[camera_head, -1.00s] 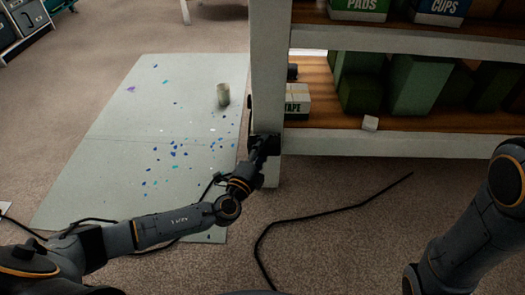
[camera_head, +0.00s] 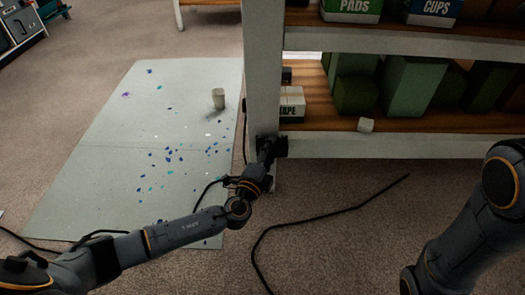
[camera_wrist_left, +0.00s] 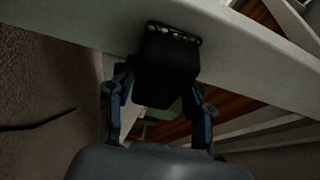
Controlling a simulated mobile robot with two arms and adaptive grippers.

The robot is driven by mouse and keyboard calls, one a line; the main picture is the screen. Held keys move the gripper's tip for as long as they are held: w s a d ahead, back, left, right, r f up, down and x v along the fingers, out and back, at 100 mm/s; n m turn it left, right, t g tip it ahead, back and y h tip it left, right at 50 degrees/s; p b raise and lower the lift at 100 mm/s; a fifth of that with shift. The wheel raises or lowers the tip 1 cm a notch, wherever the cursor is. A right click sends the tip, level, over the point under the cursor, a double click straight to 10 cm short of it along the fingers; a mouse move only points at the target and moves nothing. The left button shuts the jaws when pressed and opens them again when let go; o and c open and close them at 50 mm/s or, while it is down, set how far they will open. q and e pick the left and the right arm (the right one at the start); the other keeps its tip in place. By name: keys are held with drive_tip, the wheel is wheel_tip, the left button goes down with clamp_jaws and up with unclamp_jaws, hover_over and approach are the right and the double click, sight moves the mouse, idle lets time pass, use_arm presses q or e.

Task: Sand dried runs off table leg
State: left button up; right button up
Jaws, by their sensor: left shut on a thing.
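The white table leg (camera_head: 262,75) stands upright at the front left corner of the shelved table. My left gripper (camera_head: 270,148) is at the lower part of this leg. In the left wrist view my left gripper (camera_wrist_left: 160,95) is shut on a dark sanding block (camera_wrist_left: 168,65). The block's far edge, speckled whitish, meets the pale surface of the leg (camera_wrist_left: 90,22). I cannot make out any dried runs on the leg. My right arm shows at the right edge, but its gripper is out of view.
A grey-green mat (camera_head: 110,165) with blue and purple specks lies left of the leg, with a cup (camera_head: 218,99) on it. A black cable (camera_head: 320,212) lies on the carpet.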

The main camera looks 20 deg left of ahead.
sight(257, 148)
use_arm(q)
drive_tip(key=shift+w+d, duration=0.1)
drive_tip(key=shift+d, duration=0.15)
drive_tip(key=shift+w, duration=0.1)
drive_tip(key=shift+o, duration=0.2)
drive_tip(key=shift+s+a+b, duration=0.15)
drive_tip(key=shift+a+b, duration=0.2)
drive_tip(key=shift+a, duration=0.55)
drive_tip(key=shift+s+a+b, duration=0.15)
drive_tip(key=shift+a+b, duration=0.15)
drive_tip(key=shift+a, duration=0.55)
drive_tip(key=shift+a+r, duration=0.15)
drive_tip(key=shift+a, duration=0.35)
drive_tip(key=s+d, duration=0.2)
drive_tip(key=s, duration=0.4)
drive_tip(key=shift+p, duration=0.35)
drive_tip(key=shift+d, duration=0.1)
